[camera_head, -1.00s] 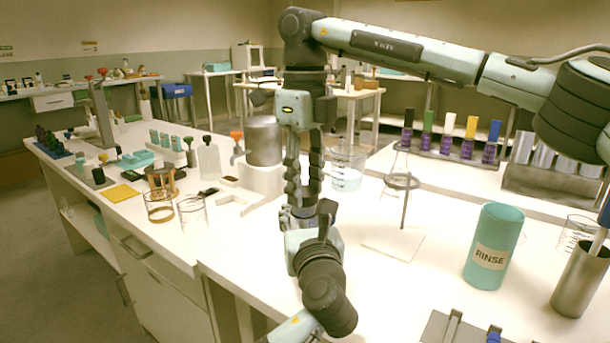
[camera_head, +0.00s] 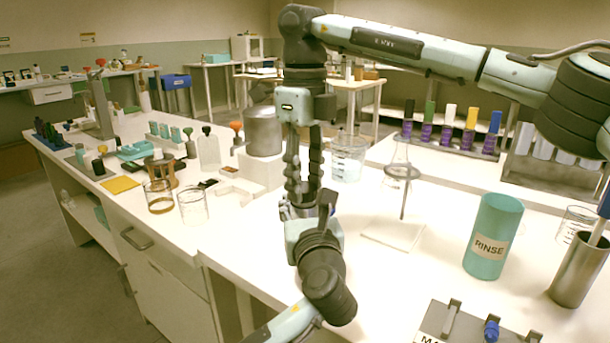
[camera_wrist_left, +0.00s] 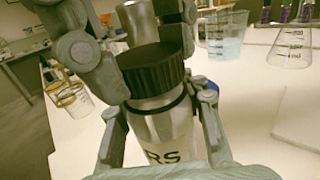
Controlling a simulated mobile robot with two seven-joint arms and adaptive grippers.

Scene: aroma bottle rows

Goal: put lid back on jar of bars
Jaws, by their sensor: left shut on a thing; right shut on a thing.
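The jar of bars (camera_wrist_left: 168,128) is a silver-grey cylinder with a pale label reading "RS". It stands upright in the left wrist view. My left gripper (camera_wrist_left: 160,122) is shut around its body, one finger on each side; it also shows in the head view (camera_head: 302,210). The ribbed black lid (camera_wrist_left: 152,68) is over the jar's mouth, in line with it. I cannot tell whether it is fully seated. My right gripper (camera_head: 304,190) points down from above, shut on the lid. In the head view the fingers mostly hide jar and lid.
A ring stand (camera_head: 395,232) and a teal RINSE container (camera_head: 492,238) stand to the right. A beaker (camera_head: 347,158) is behind the grippers. A grey cylinder (camera_head: 264,132) on a white block and two glass beakers (camera_head: 193,206) are to the left. Bare bench lies between.

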